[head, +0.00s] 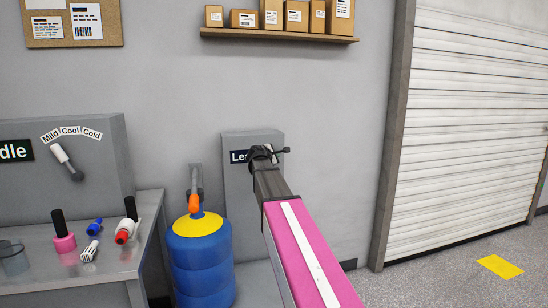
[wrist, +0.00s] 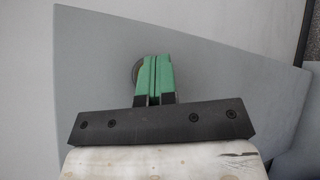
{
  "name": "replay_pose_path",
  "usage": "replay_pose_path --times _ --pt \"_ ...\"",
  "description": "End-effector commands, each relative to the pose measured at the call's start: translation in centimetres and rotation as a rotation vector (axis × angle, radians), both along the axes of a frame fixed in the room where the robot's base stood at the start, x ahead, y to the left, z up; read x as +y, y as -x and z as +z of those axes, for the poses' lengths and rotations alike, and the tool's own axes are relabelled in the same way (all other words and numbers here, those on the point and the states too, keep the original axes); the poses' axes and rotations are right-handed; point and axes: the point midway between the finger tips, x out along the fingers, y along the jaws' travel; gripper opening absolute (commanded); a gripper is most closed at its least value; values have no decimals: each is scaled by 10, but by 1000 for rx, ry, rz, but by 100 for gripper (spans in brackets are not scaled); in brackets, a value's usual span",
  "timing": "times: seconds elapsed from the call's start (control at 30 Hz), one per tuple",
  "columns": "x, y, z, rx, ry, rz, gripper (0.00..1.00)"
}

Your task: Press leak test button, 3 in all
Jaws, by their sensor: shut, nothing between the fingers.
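A grey panel (head: 237,180) with a dark label starting "Le" (head: 238,156) stands against the wall in the head view. My arm covers the rest of the label and much of the panel. The panel (wrist: 220,85) also fills most of the wrist view. My gripper (wrist: 155,62) is shut and empty, its green fingers together and pointing at the panel. In the head view my gripper (head: 268,154) is in front of the panel. A round grey part (wrist: 134,73), perhaps the button, peeks out behind the fingers. Whether the fingertips touch it cannot be told.
A blue drum (head: 200,262) with a yellow top stands left of the panel. A metal bench (head: 110,255) holding small coloured parts is further left. A shelf of boxes (head: 280,36) hangs above.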

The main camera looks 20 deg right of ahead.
Motion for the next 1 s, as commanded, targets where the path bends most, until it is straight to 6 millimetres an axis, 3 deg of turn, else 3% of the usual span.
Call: replay_pose_path --times 1.0 --pt "1 -11 1 -3 -1 6 0"
